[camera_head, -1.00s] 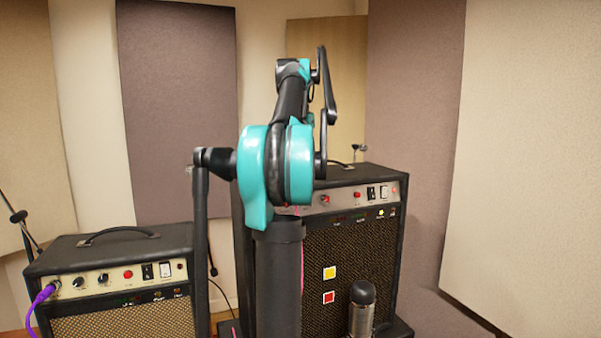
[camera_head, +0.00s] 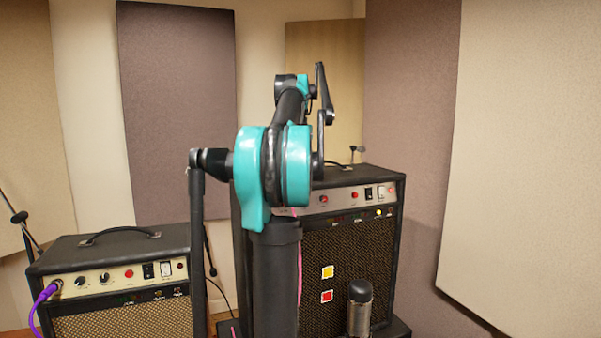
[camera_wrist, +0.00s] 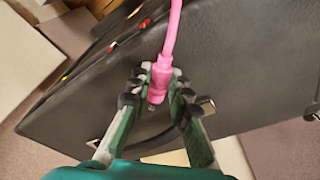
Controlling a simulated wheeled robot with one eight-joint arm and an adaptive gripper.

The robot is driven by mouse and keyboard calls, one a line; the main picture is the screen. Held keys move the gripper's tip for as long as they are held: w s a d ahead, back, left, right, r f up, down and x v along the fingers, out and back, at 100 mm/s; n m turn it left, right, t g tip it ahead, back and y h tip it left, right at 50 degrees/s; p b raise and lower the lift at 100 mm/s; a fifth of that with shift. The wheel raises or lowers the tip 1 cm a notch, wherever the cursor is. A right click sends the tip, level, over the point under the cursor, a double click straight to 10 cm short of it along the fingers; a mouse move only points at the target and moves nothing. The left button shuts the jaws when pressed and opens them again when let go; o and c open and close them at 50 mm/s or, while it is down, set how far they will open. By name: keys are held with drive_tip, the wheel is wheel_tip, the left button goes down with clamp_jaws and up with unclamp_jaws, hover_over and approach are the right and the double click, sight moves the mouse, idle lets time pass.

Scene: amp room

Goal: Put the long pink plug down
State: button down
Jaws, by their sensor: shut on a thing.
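The long pink plug (camera_wrist: 159,82) is in the wrist view, with its pink cable (camera_wrist: 173,32) running up out of the picture. My gripper (camera_wrist: 159,88) is shut on it, one finger on each side. Below the plug in that view is the black top of an amp (camera_wrist: 222,75); I cannot tell how far apart they are. In the head view my arm hides the gripper and the plug. A thin strip of pink cable (camera_head: 300,268) shows beside my column, in front of the big amp (camera_head: 345,262).
A smaller amp (camera_head: 110,285) with a purple cable (camera_head: 40,305) in it stands at the left. A microphone (camera_head: 360,306) stands before the big amp, whose grille bears a yellow square (camera_head: 327,272) and a red square (camera_head: 327,296). Padded panels (camera_head: 180,110) line the walls.

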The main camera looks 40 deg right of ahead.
drive_tip(key=c, duration=1.8)
unclamp_jaws()
drive_tip(key=shift+s+f, duration=0.15)
drive_tip(key=shift+f, duration=0.2)
drive_tip(key=o, duration=0.4)
drive_tip(key=shift+f, duration=0.1)
drive_tip(key=shift+c, duration=0.2)
drive_tip(key=shift+r, duration=0.2)
wheel_tip(320, 180, up, 13)
drive_tip(key=a, duration=0.1)
drive_tip(key=shift+s+a, duration=0.25)
drive_tip(key=shift+s, duration=0.05)
drive_tip(key=shift+f, duration=0.1)
